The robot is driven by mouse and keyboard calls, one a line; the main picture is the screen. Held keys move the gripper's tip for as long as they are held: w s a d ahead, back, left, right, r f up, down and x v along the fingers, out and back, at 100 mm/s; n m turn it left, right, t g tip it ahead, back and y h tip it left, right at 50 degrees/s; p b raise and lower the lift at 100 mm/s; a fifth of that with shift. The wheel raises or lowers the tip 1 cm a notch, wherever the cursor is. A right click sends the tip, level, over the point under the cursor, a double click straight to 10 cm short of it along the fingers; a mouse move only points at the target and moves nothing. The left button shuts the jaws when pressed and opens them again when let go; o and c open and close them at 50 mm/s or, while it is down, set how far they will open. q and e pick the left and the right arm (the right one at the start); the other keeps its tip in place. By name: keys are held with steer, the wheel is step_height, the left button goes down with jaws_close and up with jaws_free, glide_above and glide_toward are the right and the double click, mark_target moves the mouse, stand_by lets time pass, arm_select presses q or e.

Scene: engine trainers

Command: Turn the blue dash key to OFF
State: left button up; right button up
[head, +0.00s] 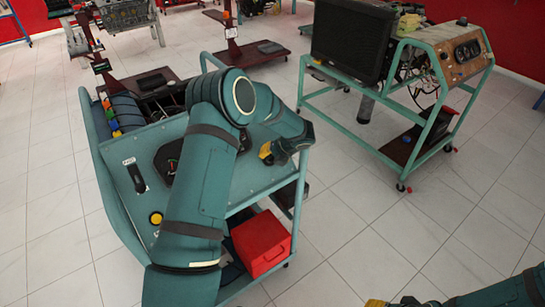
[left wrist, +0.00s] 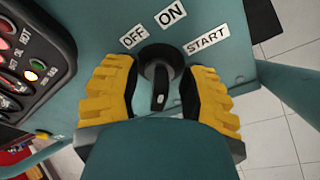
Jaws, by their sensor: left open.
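The dash key (left wrist: 160,88) is a dark bar on a round black switch in the blue panel (left wrist: 235,70). It stands roughly upright in the left wrist view, its upper end roughly toward the ON label (left wrist: 171,13). The OFF label (left wrist: 133,37) is up and left of it, and the START label (left wrist: 206,40) up and right. My left gripper (left wrist: 160,98) is open, with a yellow finger on each side of the key and gaps between. In the head view my left gripper (head: 268,153) is at the console's right side and hides the key. My right gripper (head: 378,303) barely shows at the bottom edge.
A cluster of lit indicator lamps (left wrist: 25,65) is left of the switch. The blue console (head: 125,155) carries a yellow button (head: 156,218). A red box (head: 262,243) sits on its lower shelf. Another trainer stand (head: 420,130) is at the right, with open floor between.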

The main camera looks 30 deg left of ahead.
arm_select(q)
jaws_close()
steer(key=shift+n, duration=0.4)
steer(key=n+b, duration=0.2)
steer(key=n, duration=0.1)
steer(key=shift+s+n, duration=0.1)
steer(key=shift+n, duration=0.2)
steer(key=shift+s+a+n+t+h+b, duration=0.1)
steer(key=shift+n+t+h+b, duration=0.35)
steer(key=shift+n+b, duration=1.25)
steer(key=shift+n, duration=0.4)
jaws_free()
